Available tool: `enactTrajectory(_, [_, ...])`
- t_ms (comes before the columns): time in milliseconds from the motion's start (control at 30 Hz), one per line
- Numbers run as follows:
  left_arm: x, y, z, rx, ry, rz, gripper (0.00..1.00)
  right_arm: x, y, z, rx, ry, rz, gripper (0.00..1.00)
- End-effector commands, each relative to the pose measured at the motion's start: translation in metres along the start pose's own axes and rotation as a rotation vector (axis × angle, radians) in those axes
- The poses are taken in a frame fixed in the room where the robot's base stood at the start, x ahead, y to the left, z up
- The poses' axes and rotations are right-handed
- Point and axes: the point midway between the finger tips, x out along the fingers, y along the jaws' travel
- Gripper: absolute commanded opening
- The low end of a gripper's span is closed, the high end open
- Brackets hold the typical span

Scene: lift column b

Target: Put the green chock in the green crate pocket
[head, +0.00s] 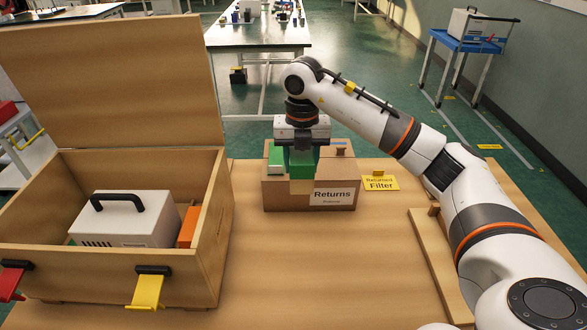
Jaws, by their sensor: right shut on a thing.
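A brown crate (278,195) with a white "Returns" label stands on the wooden table. My right gripper (302,158) points down over its middle and is shut on a green chock (302,171). The chock is at the crate's front wall; I cannot tell whether it rests in a pocket or hangs just above. Another green piece (276,158) stands at the crate's left side. The gripper hides much of the crate's inside, so the green pocket cannot be made out clearly. My left gripper is not in view.
A large open wooden box (215,240) with a raised lid holds a white case (125,222) at left. A yellow "Filter" sign (380,183) is right of the crate. A wooden strip (440,262) lies near my right arm. The table's front middle is clear.

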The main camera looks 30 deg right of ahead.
Motion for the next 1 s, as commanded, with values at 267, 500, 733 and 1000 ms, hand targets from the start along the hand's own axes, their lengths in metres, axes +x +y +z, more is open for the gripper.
enactTrajectory(267, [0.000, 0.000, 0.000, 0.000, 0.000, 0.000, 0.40, -0.010, 0.000, 0.000, -0.011, 0.001, 0.000, 0.15])
enactTrajectory(500, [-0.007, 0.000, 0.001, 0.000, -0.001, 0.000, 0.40, -0.015, -0.009, 0.011, -0.301, 0.012, 0.002, 0.15])
enactTrajectory(733, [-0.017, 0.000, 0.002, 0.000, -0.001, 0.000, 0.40, -0.020, -0.024, 0.033, -0.858, 0.024, 0.010, 0.15])
enactTrajectory(1000, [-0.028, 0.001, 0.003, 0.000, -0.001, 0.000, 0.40, -0.025, -0.038, 0.061, -1.528, 0.028, 0.022, 0.15])
